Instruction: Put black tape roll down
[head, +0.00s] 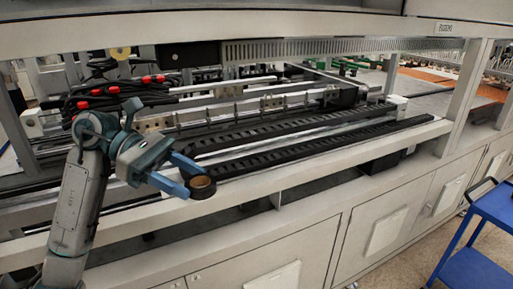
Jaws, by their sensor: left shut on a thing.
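The black tape roll (202,187) is a short dark ring with a brown, tan-edged core facing up. My left gripper (190,180) has blue fingers and is shut on the roll. It holds the roll in front of the gantry machine's front rail, near the left end of the black slotted tracks. Whether the roll touches the rail below cannot be told. My right gripper is not in view.
A pale front rail (330,165) runs along the machine, with black cable tracks (300,150) behind it. Black cables with red connectors (115,92) lie behind my left arm. An overhead beam (250,25) spans the top. A blue cart (480,240) stands at the right.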

